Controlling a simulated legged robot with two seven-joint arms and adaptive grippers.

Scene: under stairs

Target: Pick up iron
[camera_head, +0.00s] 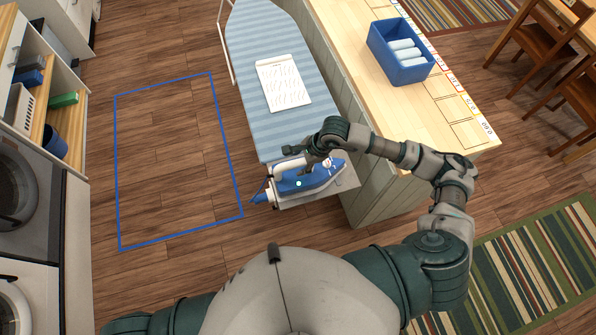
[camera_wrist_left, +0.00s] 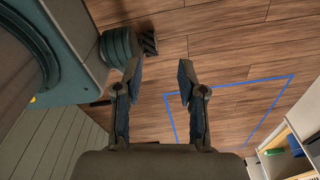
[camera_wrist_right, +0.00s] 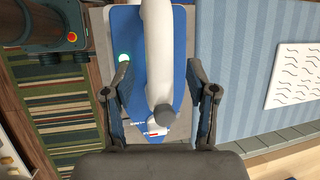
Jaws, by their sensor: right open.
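The iron (camera_head: 318,184), blue and white, lies on the metal rest at the near end of the striped ironing board (camera_head: 275,52). My right gripper (camera_head: 306,170) is over the iron from above. In the right wrist view the iron's white handle (camera_wrist_right: 158,60) runs between the two open fingers (camera_wrist_right: 160,105), with a visible gap on each side. The iron's blue body (camera_wrist_right: 182,75) lies below them. My left gripper (camera_wrist_left: 158,85) is open and empty over the wooden floor in the left wrist view. It does not show in the head view.
A sheet of paper (camera_head: 283,83) lies on the board. A wooden counter (camera_head: 372,100) with a blue bin (camera_head: 385,58) stands to the right. Washing machines (camera_head: 35,200) and shelves stand at the left. A blue outline (camera_head: 117,170) marks clear floor left of the board.

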